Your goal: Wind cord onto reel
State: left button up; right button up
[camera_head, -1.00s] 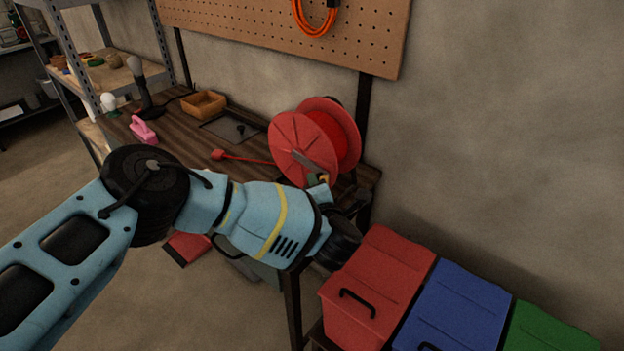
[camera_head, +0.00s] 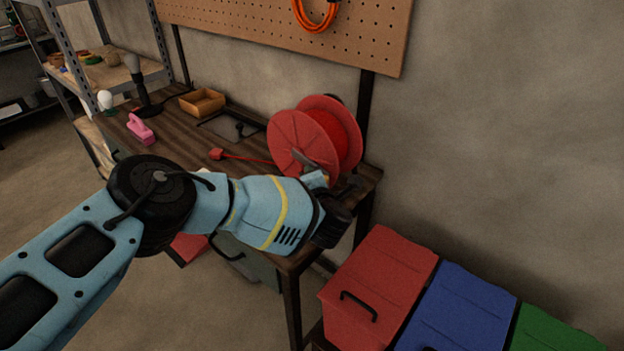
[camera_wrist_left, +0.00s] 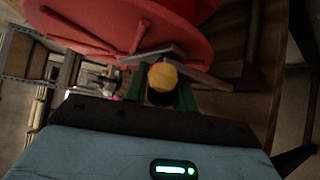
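A red reel (camera_head: 303,143) stands on the right end of the workbench, with red cord (camera_head: 343,140) between its two discs. A loose length of red cord (camera_head: 255,158) runs left from it over the bench to a red plug-like end (camera_head: 216,154). My left gripper (camera_head: 316,165) is at the front lower part of the reel, largely hidden by my wrist. My right gripper is out of view.
On the workbench (camera_head: 185,140) are a pink object (camera_head: 140,129), a tan box (camera_head: 203,102), a dark lamp-like stand (camera_head: 142,88) and a dark flat tray (camera_head: 228,127). Red (camera_head: 380,275), blue (camera_head: 455,310) and green bins (camera_head: 553,332) stand at lower right. Orange cord (camera_head: 315,18) hangs on the pegboard.

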pick_arm(q)
grip_shut()
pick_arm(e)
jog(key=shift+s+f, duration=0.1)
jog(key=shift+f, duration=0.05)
pick_arm(q)
jog(key=shift+d+r, duration=0.1)
jog(key=shift+r, duration=0.45)
jog(key=o, duration=0.5)
grip_release()
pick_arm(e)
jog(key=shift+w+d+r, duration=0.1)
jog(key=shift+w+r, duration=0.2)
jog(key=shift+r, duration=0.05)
pick_arm(q)
jog(key=shift+s, duration=0.1)
jog(key=shift+s+d+p, duration=0.1)
jog(key=shift+s+p, duration=0.1)
jog(key=shift+p, duration=0.1)
jog(key=shift+r+p+v, duration=0.25)
jog(key=shift+p+v, duration=0.05)
jog(key=shift+v, duration=0.9)
jog(key=shift+f+v, duration=0.1)
jog(key=shift+v, duration=1.1)
jog(key=shift+f+v, duration=0.15)
jog(key=shift+v, duration=1.05)
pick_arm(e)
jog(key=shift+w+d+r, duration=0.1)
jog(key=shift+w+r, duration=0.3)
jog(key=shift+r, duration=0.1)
